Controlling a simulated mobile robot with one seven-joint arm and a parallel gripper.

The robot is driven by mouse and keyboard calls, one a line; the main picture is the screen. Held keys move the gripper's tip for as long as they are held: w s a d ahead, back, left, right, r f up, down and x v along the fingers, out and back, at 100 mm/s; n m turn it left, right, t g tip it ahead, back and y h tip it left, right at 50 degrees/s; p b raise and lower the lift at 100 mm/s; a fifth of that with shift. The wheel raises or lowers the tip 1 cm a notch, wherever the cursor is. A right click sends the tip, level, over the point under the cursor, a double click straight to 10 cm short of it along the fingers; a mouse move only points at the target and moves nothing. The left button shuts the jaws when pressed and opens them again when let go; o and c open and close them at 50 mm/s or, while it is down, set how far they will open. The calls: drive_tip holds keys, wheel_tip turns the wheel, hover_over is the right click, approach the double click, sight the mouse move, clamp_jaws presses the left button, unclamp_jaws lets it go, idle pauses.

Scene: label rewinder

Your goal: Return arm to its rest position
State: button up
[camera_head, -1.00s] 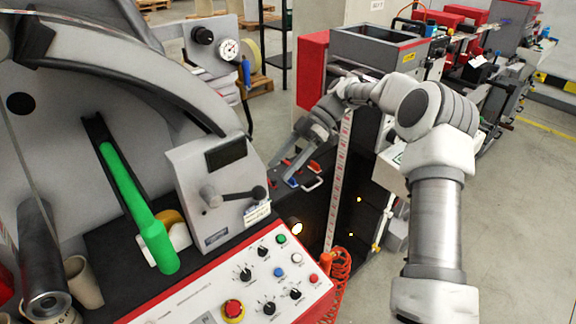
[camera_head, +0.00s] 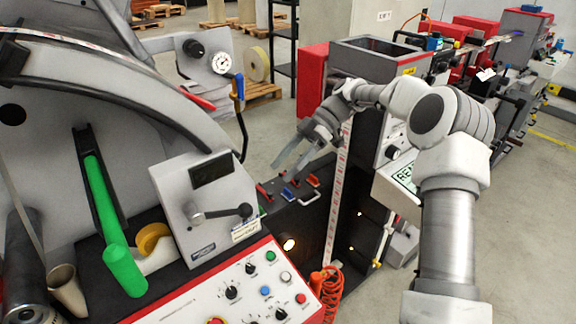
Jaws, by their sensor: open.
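My arm (camera_head: 447,220) rises at the right of the head view and bends left at the top. My gripper (camera_head: 286,162) hangs at its far end, above the dark ledge beside the rewinder. Its two fingers point down and left, with a gap between them. Nothing shows between the fingers. The small red, blue and orange handled tools (camera_head: 297,190) lie on the ledge just below and to the right of the fingertips; the fingers look apart from them.
The control panel (camera_head: 243,288) with knobs and buttons is at the lower middle. A grey box with a lever (camera_head: 206,205) and a green handle (camera_head: 113,230) stand left. A coiled orange hose (camera_head: 332,292) hangs beside a measuring strip (camera_head: 337,195). Open floor (camera_head: 530,220) lies right.

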drive_tip(key=shift+s, duration=0.1)
drive_tip(key=s+d+r+m+t+h, duration=0.1)
drive_tip(key=s+r+m+t+h, duration=0.3)
drive_tip(key=s, duration=0.3)
drive_tip(key=s+d+r+m+t+h, duration=0.1)
drive_tip(key=s+d+r+m+h, duration=0.15)
drive_tip(key=s+r+m, duration=0.3)
drive_tip(key=s+d+m+t+h, duration=0.1)
drive_tip(key=s+d+m+t, duration=0.2)
drive_tip(key=s+m, duration=0.3)
drive_tip(key=s+d+m+t+h, duration=0.1)
drive_tip(key=s+d+m+t, duration=0.2)
drive_tip(key=s+m, duration=0.3)
drive_tip(key=s, duration=0.4)
drive_tip(key=shift+s+d+h, duration=0.15)
drive_tip(key=shift+d+h, duration=0.2)
idle(0.9)
